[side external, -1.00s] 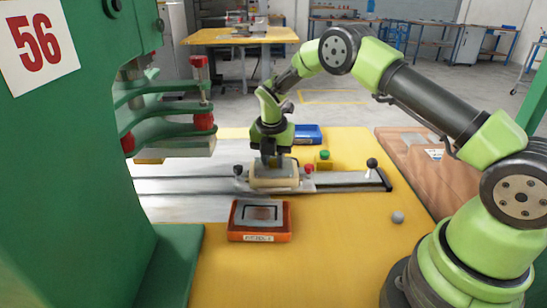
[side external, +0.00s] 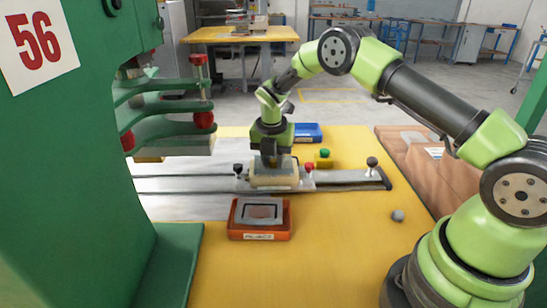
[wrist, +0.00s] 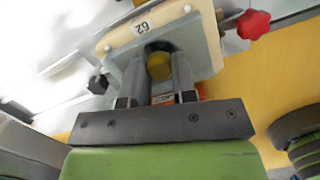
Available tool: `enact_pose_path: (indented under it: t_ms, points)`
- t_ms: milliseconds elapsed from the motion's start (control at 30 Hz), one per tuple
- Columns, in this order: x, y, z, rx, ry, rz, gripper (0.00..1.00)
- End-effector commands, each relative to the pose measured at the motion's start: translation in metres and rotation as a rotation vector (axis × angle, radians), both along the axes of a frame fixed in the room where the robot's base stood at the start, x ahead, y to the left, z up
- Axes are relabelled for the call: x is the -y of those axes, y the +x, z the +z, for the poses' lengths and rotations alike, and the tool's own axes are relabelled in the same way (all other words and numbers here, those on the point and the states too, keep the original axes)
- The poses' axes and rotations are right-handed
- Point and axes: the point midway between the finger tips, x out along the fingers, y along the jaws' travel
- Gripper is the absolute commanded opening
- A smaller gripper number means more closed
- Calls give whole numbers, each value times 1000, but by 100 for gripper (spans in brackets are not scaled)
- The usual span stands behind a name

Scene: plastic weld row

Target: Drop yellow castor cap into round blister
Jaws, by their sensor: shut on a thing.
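The yellow castor cap (wrist: 159,66) is between the two finger tips of my gripper (wrist: 160,75) in the wrist view, and the gripper is shut on it. A dark rounded opening shows just behind the cap in the pale fixture block marked 62 (wrist: 192,42); this may be the round blister, mostly hidden by the cap and fingers. In the side view my gripper (side external: 270,162) points down right over the cream fixture block (side external: 275,181). I cannot tell whether the cap touches the blister.
The block sits on a metal slide rail (side external: 345,178) with a red knob (side external: 309,168) and dark knobs. An orange tray (side external: 260,236) is in front, a blue bin (side external: 307,133) behind. The green press (side external: 70,180) stands left. The yellow table (side external: 330,250) is clear at front right.

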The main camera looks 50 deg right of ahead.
Motion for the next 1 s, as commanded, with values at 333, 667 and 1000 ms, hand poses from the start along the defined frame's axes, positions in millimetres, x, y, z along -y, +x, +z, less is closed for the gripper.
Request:
enact_pose_path:
  t_ms: [333, 667, 1000]
  points:
    - [0, 0, 0, 0, 0, 0, 55]
    - [0, 0, 0, 0, 0, 0, 32]
    - [0, 0, 6, 0, 0, 0, 32]
